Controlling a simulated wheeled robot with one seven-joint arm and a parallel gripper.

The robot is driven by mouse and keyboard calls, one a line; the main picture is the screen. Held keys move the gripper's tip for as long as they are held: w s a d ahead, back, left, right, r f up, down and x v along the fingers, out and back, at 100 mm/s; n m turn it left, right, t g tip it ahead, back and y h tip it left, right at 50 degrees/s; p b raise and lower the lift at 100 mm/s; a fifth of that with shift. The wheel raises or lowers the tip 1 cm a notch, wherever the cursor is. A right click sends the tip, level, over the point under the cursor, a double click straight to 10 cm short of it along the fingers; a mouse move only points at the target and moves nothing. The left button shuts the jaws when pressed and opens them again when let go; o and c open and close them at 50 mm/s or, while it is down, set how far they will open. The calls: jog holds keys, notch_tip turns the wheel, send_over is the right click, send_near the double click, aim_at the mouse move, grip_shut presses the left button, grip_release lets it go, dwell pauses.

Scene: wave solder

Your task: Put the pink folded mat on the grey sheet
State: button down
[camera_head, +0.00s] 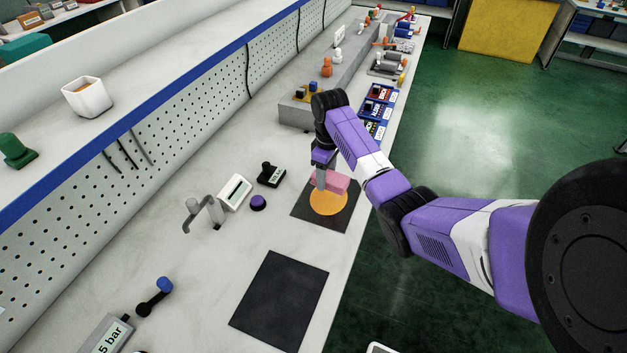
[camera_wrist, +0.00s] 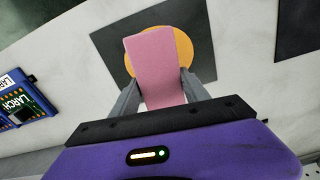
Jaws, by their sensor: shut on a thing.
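The pink folded mat (camera_head: 338,182) is between the fingers of my gripper (camera_head: 321,178), which is shut on it. In the wrist view the pink mat (camera_wrist: 156,60) stands between the two grey fingers of my gripper (camera_wrist: 159,84). It overlaps an orange disc (camera_head: 328,204) lying on a dark grey square sheet (camera_head: 346,217). I cannot tell whether the mat touches the disc or hangs just above it. A second, plain dark grey sheet (camera_head: 279,301) lies bare nearer the front of the bench; its corner shows in the wrist view (camera_wrist: 280,25).
Left of the disc are a purple button (camera_head: 258,202), a black stamp-like block (camera_head: 271,175), a white display unit (camera_head: 235,193) and a grey stand (camera_head: 205,212). Blue labelled trays (camera_head: 378,103) lie farther back. The bench between the two sheets is clear.

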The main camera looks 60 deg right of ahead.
aim_at(325, 196)
jog(key=shift+w+a+r+n, duration=0.1)
jog(key=shift+n, duration=0.2)
jog(key=shift+r+p, duration=0.1)
jog(key=shift+p, duration=0.35)
jog(key=shift+f+b, duration=1.9)
jog(key=shift+f, duration=1.2)
jog(key=shift+f+b, duration=0.3)
jog(key=shift+f, duration=0.2)
jog(key=shift+c, duration=2.3)
grip_release()
jog(key=shift+r, duration=0.1)
jog(key=shift+r+b, duration=0.3)
jog(key=shift+r, duration=3.5)
